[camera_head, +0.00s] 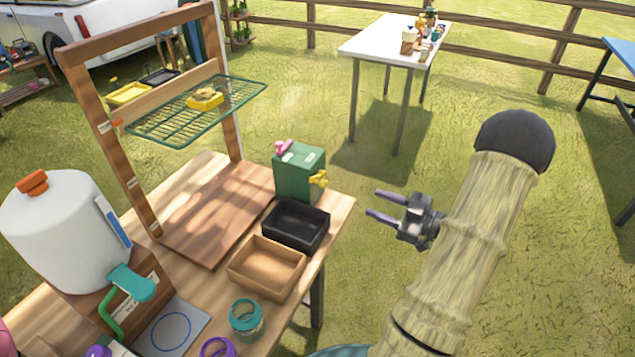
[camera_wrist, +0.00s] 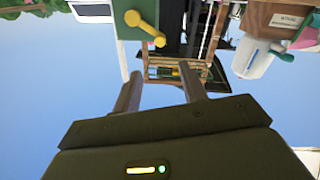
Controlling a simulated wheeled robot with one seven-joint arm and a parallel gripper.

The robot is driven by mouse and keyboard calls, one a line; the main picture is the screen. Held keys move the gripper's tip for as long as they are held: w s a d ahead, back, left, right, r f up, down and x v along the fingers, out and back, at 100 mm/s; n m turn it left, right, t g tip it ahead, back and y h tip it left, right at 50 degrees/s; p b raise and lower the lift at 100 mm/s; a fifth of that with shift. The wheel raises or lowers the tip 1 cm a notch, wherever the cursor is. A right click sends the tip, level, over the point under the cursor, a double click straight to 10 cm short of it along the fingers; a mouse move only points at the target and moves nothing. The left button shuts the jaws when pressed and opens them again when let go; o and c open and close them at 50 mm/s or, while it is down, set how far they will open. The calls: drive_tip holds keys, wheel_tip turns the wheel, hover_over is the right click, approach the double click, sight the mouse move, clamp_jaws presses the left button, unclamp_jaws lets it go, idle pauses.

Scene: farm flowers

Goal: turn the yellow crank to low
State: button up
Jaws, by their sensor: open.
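The yellow crank (camera_head: 319,179) is on the right side of a green box (camera_head: 290,181) at the far right end of the wooden bench. A pink knob (camera_head: 284,147) sits on top of the box. In the wrist view, which looks upside down, the crank (camera_wrist: 147,28) shows with its arm slanting down to the right from a round hub on the green box (camera_wrist: 123,7). My gripper (camera_head: 373,204) is open and empty, to the right of the crank and apart from it. Its two fingers (camera_wrist: 160,82) point toward the bench. The low mark cannot be made out.
A black tray (camera_head: 296,242) and a wooden tray (camera_head: 267,290) stand in front of the green box. A wooden frame with a green wire rack (camera_head: 155,136) rises behind left. A white dispenser (camera_head: 60,225) stands at left. Open grass lies right of the bench.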

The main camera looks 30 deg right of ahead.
sight(319, 182)
drive_tip(key=p+x, duration=0.1)
drive_tip(key=x, duration=1.6)
drive_tip(key=shift+w, duration=0.1)
drive_tip(key=shift+c, duration=0.3)
drive_tip(key=shift+f, duration=0.1)
clamp_jaws()
